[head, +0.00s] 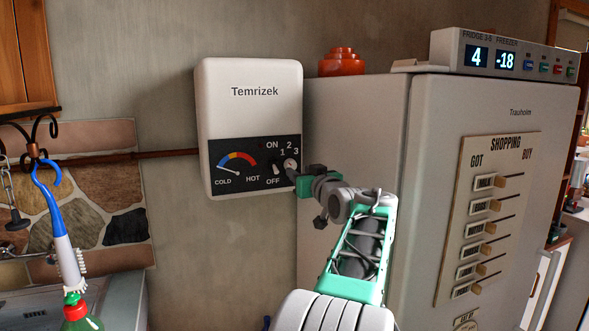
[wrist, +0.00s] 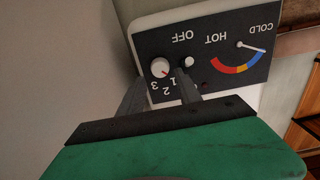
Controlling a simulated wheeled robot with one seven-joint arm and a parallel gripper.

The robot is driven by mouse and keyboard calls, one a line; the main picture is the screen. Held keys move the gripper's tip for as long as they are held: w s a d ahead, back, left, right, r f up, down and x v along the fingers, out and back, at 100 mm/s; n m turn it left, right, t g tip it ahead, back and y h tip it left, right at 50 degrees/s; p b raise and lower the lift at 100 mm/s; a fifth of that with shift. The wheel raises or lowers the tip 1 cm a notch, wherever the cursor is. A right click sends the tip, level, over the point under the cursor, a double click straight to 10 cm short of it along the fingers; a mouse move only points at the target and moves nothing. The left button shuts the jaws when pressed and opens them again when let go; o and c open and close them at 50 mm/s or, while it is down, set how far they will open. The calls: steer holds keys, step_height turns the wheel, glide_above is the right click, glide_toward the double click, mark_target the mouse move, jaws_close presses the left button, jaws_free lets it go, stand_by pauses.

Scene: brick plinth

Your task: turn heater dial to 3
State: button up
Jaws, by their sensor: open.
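The heater (head: 250,110) is a white box on the wall with a dark control panel. Its dial (head: 291,164) is a small pale round knob with 1, 2 and 3 around it. My gripper (head: 292,176) is at the panel's lower right corner. In the wrist view my gripper (wrist: 160,80) is open, with one finger on each side of the dial. I cannot tell whether the fingers touch it.
A toggle switch (head: 275,166) marked ON and OFF sits close beside the dial; in the wrist view, the right finger is near it. The gauge (head: 236,164) needle points towards COLD. A fridge (head: 360,120) stands immediately right of the heater. Bare wall lies below.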

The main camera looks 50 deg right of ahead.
mark_target(292, 167)
steer(key=p+x, duration=0.1)
steer(key=x, duration=0.4)
steer(key=shift+w, duration=0.1)
steer(key=shift+c, duration=0.2)
jaws_close()
